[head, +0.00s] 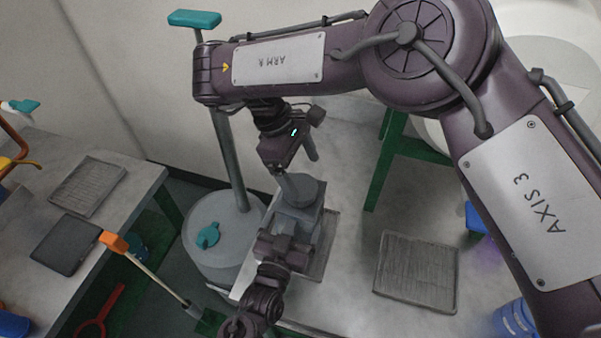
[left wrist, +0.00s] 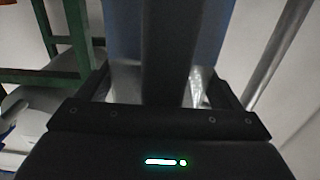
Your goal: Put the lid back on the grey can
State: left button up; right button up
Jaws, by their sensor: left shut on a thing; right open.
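The grey can (head: 294,222) stands near the left edge of the pale bench, box-shaped. A round darker grey piece (head: 303,188) shows at its top; I cannot tell if this is the lid or the can's own top. My left gripper (head: 284,243) is shut on the can from the near side. In the left wrist view a blue-grey surface (left wrist: 205,35), probably the can, fills the space behind the fingers. My right gripper (head: 297,163) is open just above the round piece, one finger close beside it; contact is unclear.
A grey ribbed mat (head: 416,272) lies on the bench to the right. A green frame (head: 388,160) rises behind.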

dwell(0.3)
